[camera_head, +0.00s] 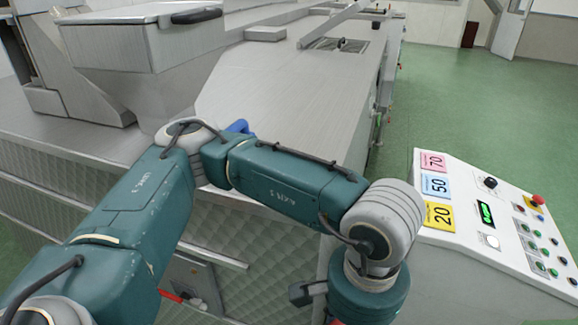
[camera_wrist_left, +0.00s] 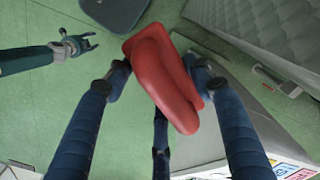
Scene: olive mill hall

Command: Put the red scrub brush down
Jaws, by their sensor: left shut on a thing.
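The red scrub brush (camera_wrist_left: 165,85) is in the left wrist view, between the blue-black fingers of my left gripper (camera_wrist_left: 158,78). The gripper is shut on it, with fingers on both sides. The brush is held in the air above the green floor, and its bristles cannot be made out. In the head view my left arm reaches across the front and bends down at the right; its gripper is out of that frame. My right gripper (camera_wrist_left: 78,44) shows at the left of the left wrist view, empty, with its fingers spread.
A white control panel (camera_head: 490,225) with buttons and coloured labels stands at the right of the head view. A large steel machine (camera_head: 280,90) fills the left and middle. Green floor (camera_head: 455,100) is open behind the panel. A dark grey rounded slab (camera_wrist_left: 113,12) lies at the wrist view's top.

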